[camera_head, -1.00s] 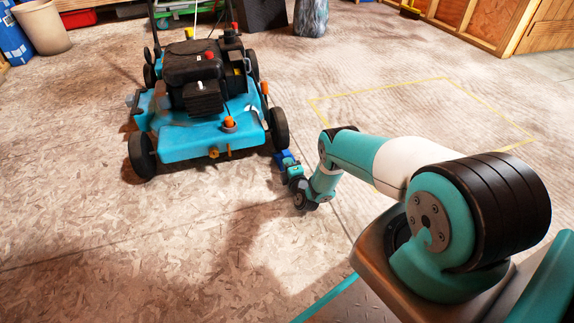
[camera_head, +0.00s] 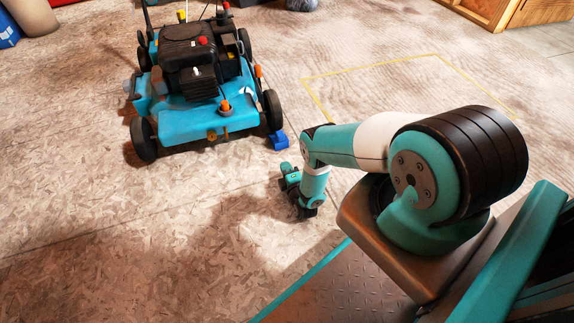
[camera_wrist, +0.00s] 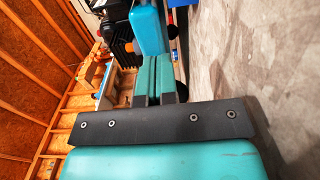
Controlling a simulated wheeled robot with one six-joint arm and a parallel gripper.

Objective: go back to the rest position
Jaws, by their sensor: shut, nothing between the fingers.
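My gripper (camera_head: 286,178) is low over the floor in front of the mower, on the near side of a small blue block and apart from it. In the wrist view its two teal fingers (camera_wrist: 155,78) are together with nothing between them. My arm is bent, reaching left from my base and then down. The blue and black lawn mower (camera_head: 195,88) stands on the floor at the upper left, its front towards me. Part of it shows at the top of the wrist view (camera_wrist: 147,26).
The blue block (camera_head: 278,140) lies by the mower's right front wheel (camera_head: 272,109). A yellow outline (camera_head: 380,66) marks a clear floor area at the upper right. Wooden cabinets (camera_head: 500,10) stand at the top right. The floor at left and front is clear.

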